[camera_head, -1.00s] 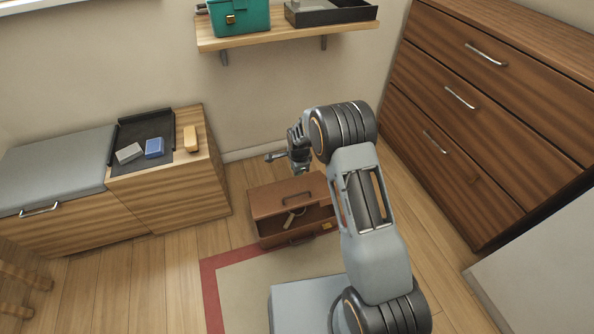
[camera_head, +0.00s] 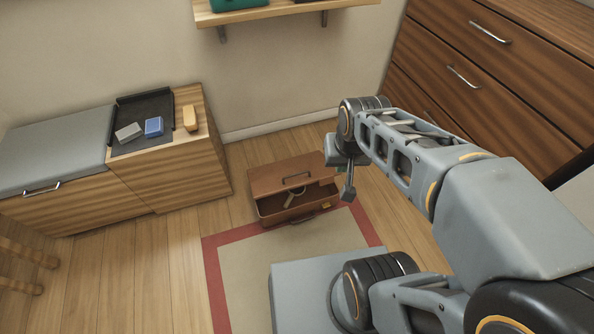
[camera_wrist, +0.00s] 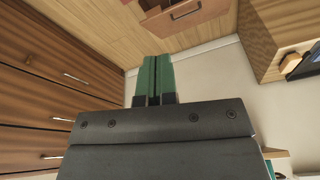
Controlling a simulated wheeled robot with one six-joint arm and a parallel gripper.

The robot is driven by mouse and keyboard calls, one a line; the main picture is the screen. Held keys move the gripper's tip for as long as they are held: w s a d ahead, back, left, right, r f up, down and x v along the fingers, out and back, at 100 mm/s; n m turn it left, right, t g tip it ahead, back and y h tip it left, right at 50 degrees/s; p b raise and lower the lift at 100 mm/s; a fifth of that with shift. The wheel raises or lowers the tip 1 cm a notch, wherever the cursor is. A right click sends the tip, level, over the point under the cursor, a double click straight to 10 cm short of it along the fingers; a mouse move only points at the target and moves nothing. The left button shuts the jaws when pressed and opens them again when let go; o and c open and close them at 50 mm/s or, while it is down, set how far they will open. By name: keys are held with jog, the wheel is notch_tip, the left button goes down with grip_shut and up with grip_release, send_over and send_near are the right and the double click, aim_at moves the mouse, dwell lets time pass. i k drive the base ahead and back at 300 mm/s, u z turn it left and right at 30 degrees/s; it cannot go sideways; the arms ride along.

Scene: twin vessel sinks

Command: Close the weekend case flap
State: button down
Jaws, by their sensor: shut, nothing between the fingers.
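The brown weekend case (camera_head: 262,182) stands on the floor by the far edge of the rug. Its top panel with a dark handle is in place. A low front strip (camera_head: 312,215) with a handle shows at the bottom; I cannot tell the flap's exact angle. My gripper (camera_head: 348,194) is beside the case's right end, pointing down; I cannot tell if it touches. In the wrist view its green fingers (camera_wrist: 155,72) are together and empty, with part of the case (camera_wrist: 190,10) at the top edge.
A wooden cabinet (camera_head: 175,175) with a black tray (camera_head: 150,106) stands left, beside a grey-topped bench (camera_head: 50,155). A large drawer unit (camera_head: 490,75) is at the right. A wall shelf (camera_head: 285,14) hangs above. Floor left of the case is clear.

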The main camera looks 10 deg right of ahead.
aim_at(271, 179)
jog(key=u, duration=0.05)
jog(key=k, duration=0.45)
jog(key=z, duration=0.15)
jog(key=i, duration=0.95)
jog(key=u, duration=0.8)
